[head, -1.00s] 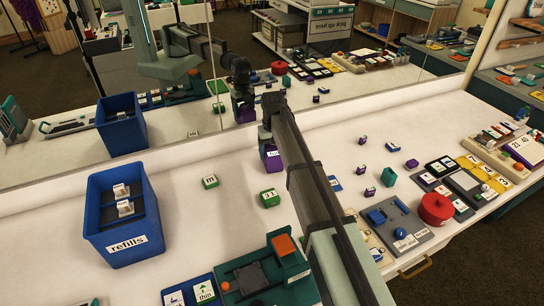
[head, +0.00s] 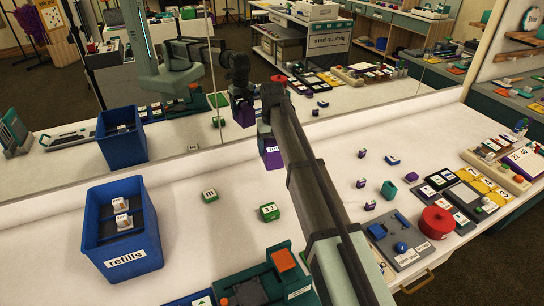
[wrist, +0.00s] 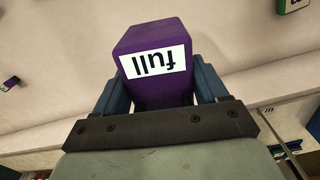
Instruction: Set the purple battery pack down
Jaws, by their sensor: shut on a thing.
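The purple battery pack (head: 271,152) has a white label and is held near the far side of the white table, close to the mirror. In the wrist view the pack (wrist: 154,90) fills the space between the blue fingers, and its label reads "full". My gripper (wrist: 160,88) is shut on it, one finger on each side. In the head view my gripper (head: 266,132) is partly hidden by my dark arm. The pack appears raised off the table, but the gap below it is hard to judge.
A blue "refills" bin (head: 130,258) holding white items stands at left. Green blocks (head: 269,212) and (head: 209,196) lie left of my arm. Small purple blocks, a teal block (head: 389,190) and a red round container (head: 436,222) are at right. A teal device (head: 262,285) is in front.

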